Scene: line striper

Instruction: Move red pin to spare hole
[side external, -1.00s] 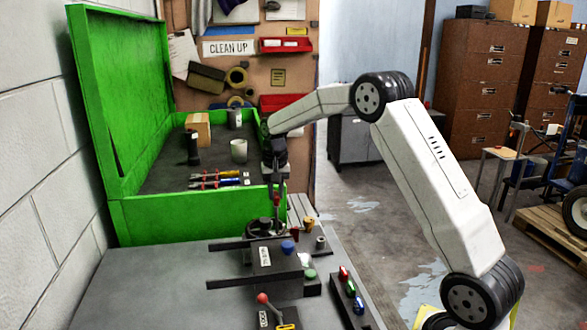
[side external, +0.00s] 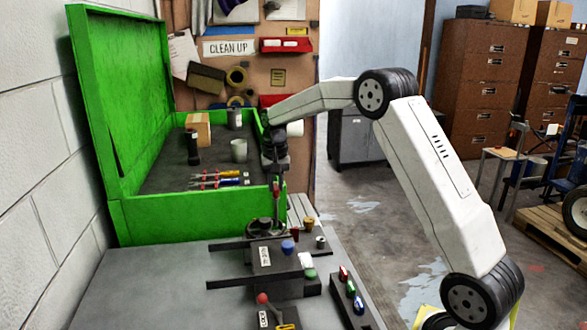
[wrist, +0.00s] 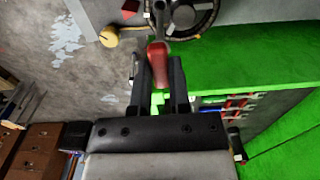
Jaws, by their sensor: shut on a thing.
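My gripper (side external: 276,196) points down beside the front right corner of the green box and is shut on the red pin. In the wrist view the red pin (wrist: 157,62) stands between the two fingers of my gripper (wrist: 160,72). Its far end reaches toward a dark handwheel (wrist: 190,14). In the side view the pin is small and mostly covered by the fingers, above the handwheel (side external: 262,229). I cannot tell whether its tip touches anything. I cannot make out the spare hole in either view.
The green box (side external: 190,216) with its raised lid stands to the left. Nearer are a dark block with a blue knob (side external: 288,247), a red-knobbed lever (side external: 262,298) and a strip of coloured buttons (side external: 350,288). The bench's front left is clear.

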